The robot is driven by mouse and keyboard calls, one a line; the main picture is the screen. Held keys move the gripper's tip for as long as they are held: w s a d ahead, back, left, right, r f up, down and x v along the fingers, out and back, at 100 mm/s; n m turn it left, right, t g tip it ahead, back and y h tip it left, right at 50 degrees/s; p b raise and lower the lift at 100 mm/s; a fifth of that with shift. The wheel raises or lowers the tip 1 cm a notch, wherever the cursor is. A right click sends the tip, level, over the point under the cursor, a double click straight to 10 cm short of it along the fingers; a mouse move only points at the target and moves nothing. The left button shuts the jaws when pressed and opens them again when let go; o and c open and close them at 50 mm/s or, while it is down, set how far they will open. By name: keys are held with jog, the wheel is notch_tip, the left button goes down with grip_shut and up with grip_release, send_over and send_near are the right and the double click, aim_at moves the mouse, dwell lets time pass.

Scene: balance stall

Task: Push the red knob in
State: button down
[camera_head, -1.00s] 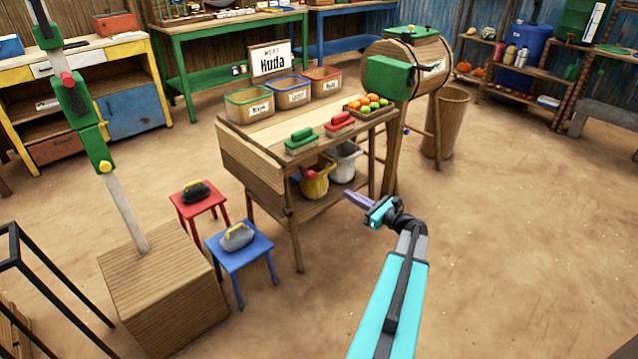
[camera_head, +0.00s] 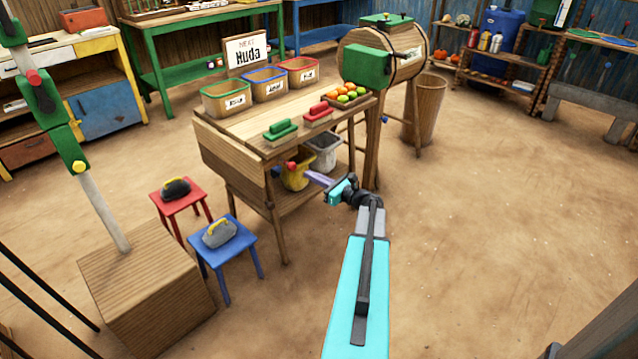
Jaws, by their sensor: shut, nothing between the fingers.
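A small round red knob (camera_head: 291,166) shows at the front of the wooden stall table (camera_head: 226,152), below the table top and in front of the yellow bucket (camera_head: 297,180). My gripper (camera_head: 309,175) has its purple fingers shut and empty. The fingertips point left at this knob, just to its right in the picture. I cannot tell whether they touch it. Another red knob (camera_head: 35,77) sits on a green block on the tall pale post at the left, far from my gripper.
A red stool (camera_head: 187,206) and a blue stool (camera_head: 238,248), each bearing a weight, stand left of the table. A wooden block (camera_head: 150,300) carries the post. A grey bucket (camera_head: 325,157) stands under the table.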

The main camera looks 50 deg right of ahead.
aim_at(295, 167)
jog(key=shift+w+a, duration=0.1)
jog(key=shift+w, duration=2.45)
